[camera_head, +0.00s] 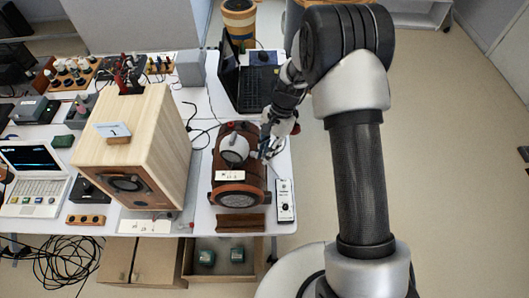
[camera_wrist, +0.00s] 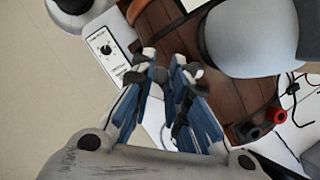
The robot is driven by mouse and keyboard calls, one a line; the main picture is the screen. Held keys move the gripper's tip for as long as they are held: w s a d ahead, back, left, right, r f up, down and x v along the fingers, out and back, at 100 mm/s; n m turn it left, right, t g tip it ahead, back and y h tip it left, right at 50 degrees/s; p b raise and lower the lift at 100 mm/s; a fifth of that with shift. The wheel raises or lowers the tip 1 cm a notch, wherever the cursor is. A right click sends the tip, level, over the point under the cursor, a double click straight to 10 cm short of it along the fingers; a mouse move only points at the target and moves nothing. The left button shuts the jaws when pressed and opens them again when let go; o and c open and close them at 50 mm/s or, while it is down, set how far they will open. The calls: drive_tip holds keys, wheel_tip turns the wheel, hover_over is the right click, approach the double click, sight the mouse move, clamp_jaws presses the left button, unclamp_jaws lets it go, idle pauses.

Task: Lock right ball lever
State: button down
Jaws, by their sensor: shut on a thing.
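A brown wooden speaker stand (camera_head: 238,178) sits near the table's right edge, with a grey-white ball (camera_head: 233,148) on top. In the wrist view the ball (camera_wrist: 250,32) fills the upper right, above the brown wood (camera_wrist: 160,32). My gripper (camera_head: 266,152) is at the right side of the stand, beside the ball. In the wrist view its blue and dark fingers (camera_wrist: 165,68) are close together at the wood's edge, shut on the right ball lever. The lever is mostly hidden by the fingers, and its angle cannot be told.
A white box with a knob (camera_head: 285,201) lies right of the stand; it also shows in the wrist view (camera_wrist: 107,50). A large wooden speaker (camera_head: 135,150) stands to the left. A laptop (camera_head: 255,85) is behind.

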drive_tip(key=shift+w+d+n+g+h, duration=0.1)
drive_tip(key=shift+w+n+g+h, duration=0.4)
drive_tip(key=shift+n, duration=0.8)
drive_tip(key=shift+w+n+g+h, duration=0.25)
drive_tip(key=shift+w+n, duration=0.3)
drive_tip(key=shift+n, duration=0.75)
drive_tip(key=c, duration=1.6)
unclamp_jaws()
drive_tip(key=shift+o, duration=0.2)
drive_tip(key=shift+r, duration=0.1)
drive_tip(key=v, duration=1.2)
drive_tip(key=shift+s, duration=0.1)
